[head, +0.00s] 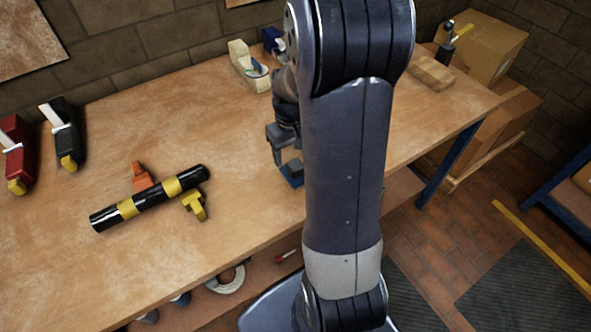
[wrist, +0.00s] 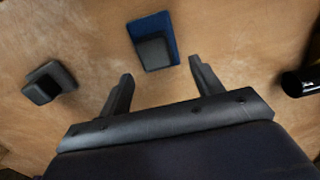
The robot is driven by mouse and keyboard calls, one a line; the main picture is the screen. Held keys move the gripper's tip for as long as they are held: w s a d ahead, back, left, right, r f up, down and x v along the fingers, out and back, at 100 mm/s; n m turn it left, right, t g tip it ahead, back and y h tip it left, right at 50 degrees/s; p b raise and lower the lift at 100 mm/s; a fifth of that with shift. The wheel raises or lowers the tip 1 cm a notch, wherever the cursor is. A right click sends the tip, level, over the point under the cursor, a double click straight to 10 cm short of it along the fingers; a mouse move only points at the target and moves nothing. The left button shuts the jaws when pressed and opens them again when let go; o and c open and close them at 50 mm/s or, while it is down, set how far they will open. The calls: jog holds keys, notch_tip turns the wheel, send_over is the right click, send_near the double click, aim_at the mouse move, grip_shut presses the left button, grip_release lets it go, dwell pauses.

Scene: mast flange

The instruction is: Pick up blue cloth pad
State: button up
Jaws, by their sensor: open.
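The blue cloth pad (wrist: 169,22) lies on the wooden bench in the wrist view, just beyond my fingertips. A dark grey block-like piece (wrist: 153,50) covers much of its top; I cannot tell whether it is part of the pad. In the head view the blue pad (head: 292,180) shows beside my arm, partly hidden by it. My gripper (wrist: 160,70) is open and empty, with its two fingers apart and the pad ahead of the gap. In the head view my gripper (head: 277,148) is just above and left of the pad.
A black and yellow tube (head: 150,198) rests on orange and yellow supports to the left; its black end (wrist: 300,82) shows in the wrist view. A dark block (wrist: 48,82) lies left of my gripper. Red and black tools (head: 62,135) lie far left. Bare bench lies between.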

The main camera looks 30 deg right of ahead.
aim_at(293, 162)
jog(key=f, duration=0.4)
jog(key=shift+s+d+f, duration=0.1)
jog(key=shift+s+d, duration=0.05)
jog(key=shift+s, duration=0.05)
jog(key=shift+c, duration=0.2)
jog(key=c, duration=1.1)
notch_tip(293, 162, up, 10)
jog(key=shift+r, duration=0.1)
